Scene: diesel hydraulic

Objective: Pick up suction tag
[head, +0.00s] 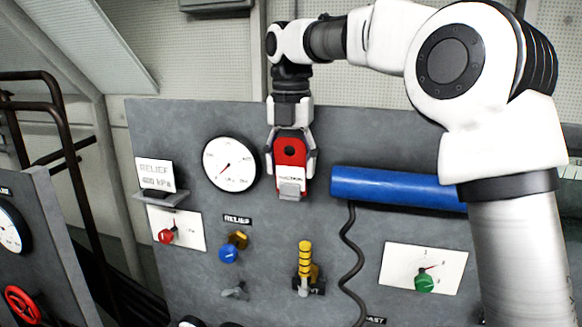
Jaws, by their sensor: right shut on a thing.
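The suction tag (290,178) is a small red tag with a dark round hole and a pale printed label along its lower part. It is in the upper middle of the head view, in front of the grey panel. My right gripper (290,170) points down, with its fingers on both sides of the tag, and is shut on it. Whether the tag still touches the panel or a hook behind it cannot be told. My left gripper is not in view.
A dark railing stands at left.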

